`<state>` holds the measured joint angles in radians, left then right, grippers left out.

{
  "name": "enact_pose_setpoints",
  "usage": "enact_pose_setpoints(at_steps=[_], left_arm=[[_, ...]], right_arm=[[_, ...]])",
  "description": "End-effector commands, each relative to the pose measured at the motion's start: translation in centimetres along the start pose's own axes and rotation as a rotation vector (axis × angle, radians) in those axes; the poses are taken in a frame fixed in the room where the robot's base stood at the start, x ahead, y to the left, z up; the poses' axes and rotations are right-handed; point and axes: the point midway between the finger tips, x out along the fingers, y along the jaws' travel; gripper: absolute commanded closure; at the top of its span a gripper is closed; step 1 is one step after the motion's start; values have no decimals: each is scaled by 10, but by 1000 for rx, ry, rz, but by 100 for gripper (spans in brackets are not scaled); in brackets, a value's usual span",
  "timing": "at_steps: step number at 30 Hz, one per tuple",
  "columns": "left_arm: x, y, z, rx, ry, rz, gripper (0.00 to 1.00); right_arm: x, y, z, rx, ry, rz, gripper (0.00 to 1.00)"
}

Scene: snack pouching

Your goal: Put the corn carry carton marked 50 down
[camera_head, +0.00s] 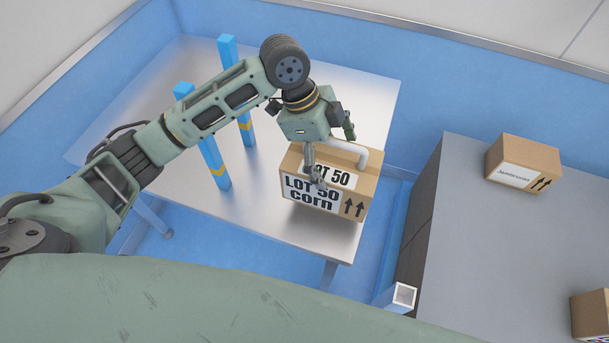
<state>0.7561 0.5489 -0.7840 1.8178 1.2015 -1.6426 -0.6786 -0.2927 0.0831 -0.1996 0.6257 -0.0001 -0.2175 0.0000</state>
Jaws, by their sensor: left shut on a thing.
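The corn carry carton (355,188) is a brown box labelled "LOT 50 corn" with a white handle (350,149) on top. It is at or just above the right part of a metal table (265,222); I cannot tell whether its base touches the surface. My left gripper (331,158) is over the carton, with one finger in front of its labelled face and the other behind, shut on the carton by its handle. The exact contact is partly hidden. My right gripper is not in view.
Blue posts with yellow marks (215,163) stand on the left of the table. A grey counter (455,245) at the right holds a labelled carton (524,163) and another box (591,315) at the picture edge. A white-topped square post (403,296) stands between them.

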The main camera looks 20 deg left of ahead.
Motion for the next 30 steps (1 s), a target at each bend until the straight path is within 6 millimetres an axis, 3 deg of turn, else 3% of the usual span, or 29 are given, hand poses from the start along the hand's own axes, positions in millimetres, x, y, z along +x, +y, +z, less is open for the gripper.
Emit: enact_pose_setpoints(at_steps=[3,9,14,23,30], left_arm=[[2,8,28,-5,-1,0,69],[8,16,54,0,2,-2,69],[11,17,60,0,3,-2,69],[44,18,74,-2,2,-1,69],[46,17,74,1,2,-4,69]], right_arm=[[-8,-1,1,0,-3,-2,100],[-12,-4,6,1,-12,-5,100],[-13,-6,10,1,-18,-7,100],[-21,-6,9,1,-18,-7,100],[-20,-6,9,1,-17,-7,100]])
